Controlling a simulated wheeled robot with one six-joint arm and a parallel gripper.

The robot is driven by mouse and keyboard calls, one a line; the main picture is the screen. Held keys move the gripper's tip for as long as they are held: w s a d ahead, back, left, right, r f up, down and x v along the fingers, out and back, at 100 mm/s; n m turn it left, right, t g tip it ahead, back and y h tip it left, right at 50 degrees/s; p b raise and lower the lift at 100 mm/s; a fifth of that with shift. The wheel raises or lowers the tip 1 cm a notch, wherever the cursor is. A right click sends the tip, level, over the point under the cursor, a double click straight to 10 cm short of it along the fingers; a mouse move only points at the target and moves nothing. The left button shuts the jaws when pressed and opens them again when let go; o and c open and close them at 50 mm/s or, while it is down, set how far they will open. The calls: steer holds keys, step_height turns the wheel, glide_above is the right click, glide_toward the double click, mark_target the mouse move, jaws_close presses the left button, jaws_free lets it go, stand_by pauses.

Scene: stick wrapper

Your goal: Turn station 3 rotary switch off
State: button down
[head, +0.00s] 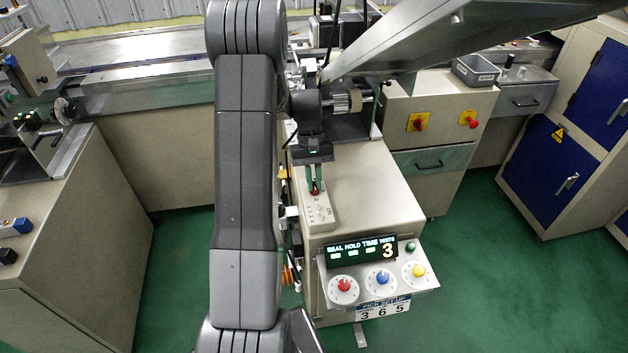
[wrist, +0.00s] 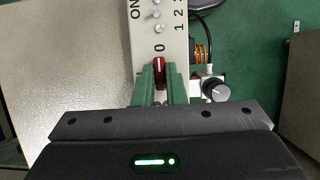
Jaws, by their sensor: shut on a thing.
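The red rotary switch (wrist: 158,66) sits on a pale switch plate (wrist: 151,38) marked "ON", "0", "1" and "2" in the wrist view. My gripper (wrist: 160,70) has its green fingers closed around the switch, and they hide part of it. In the head view, my gripper (head: 315,186) reaches down to the plate (head: 322,214) on top of the station 3 cabinet (head: 365,178). The red switch (head: 315,191) shows just at the fingertips. The exact angle of the switch is hard to tell.
A control panel with red (head: 344,285), blue (head: 382,278) and yellow (head: 419,271) knobs and a display (head: 361,250) is on the cabinet's front. A black knob (wrist: 215,89) and an orange coil (wrist: 201,52) are right of the plate. Green floor is open at right.

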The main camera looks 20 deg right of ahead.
steer(key=c, duration=1.5)
jaws_free()
steer(key=shift+w+r, duration=0.1)
steer(key=v, duration=1.3)
steer(key=shift+r, duration=0.3)
steer(key=shift+f, duration=0.1)
steer(key=x, duration=1.3)
steer(key=shift+f, duration=0.35)
